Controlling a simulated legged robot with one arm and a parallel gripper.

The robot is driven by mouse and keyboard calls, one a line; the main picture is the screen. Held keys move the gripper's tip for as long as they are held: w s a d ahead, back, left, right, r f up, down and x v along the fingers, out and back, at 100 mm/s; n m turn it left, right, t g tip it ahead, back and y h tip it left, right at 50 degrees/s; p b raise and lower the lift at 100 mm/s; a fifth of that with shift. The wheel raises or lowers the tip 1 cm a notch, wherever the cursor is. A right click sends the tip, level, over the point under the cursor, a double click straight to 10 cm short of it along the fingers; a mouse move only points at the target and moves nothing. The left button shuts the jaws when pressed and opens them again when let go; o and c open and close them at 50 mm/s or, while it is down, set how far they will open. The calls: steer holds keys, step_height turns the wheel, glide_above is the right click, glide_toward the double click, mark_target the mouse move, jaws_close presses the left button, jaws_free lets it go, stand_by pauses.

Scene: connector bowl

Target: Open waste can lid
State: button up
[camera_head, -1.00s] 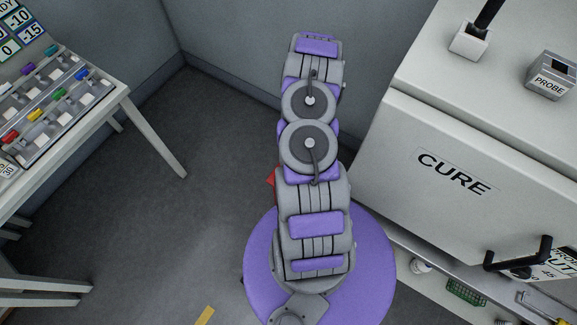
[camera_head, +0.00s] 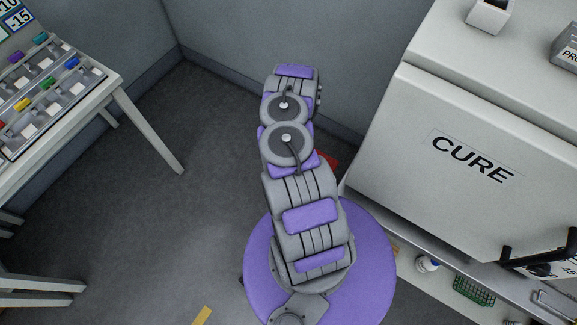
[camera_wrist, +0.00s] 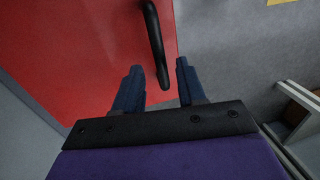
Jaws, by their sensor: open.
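In the wrist view a red panel (camera_wrist: 85,50), which looks like the waste can's lid, fills the upper left. A black bar handle (camera_wrist: 153,45) lies on it. My gripper (camera_wrist: 158,67) is open, with its two dark blue fingers pointing toward the red panel. The handle's lower end shows between the fingers, nearer the right one; I cannot tell how far beneath them it is. In the head view only a small red patch (camera_head: 327,159) shows at the right of my arm. My gripper is hidden there behind my arm.
A white cabinet marked CURE (camera_head: 470,160) stands close at the right, with a black handle (camera_head: 540,250) and a shelf of small items below. A table (camera_head: 110,90) with colored parts stands at the left. Grey floor (camera_head: 170,190) lies open between table and arm.

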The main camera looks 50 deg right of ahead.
steer(key=shift+a+f, duration=0.1)
steer(key=shift+f, duration=0.35)
jaws_close()
stand_by(0.5)
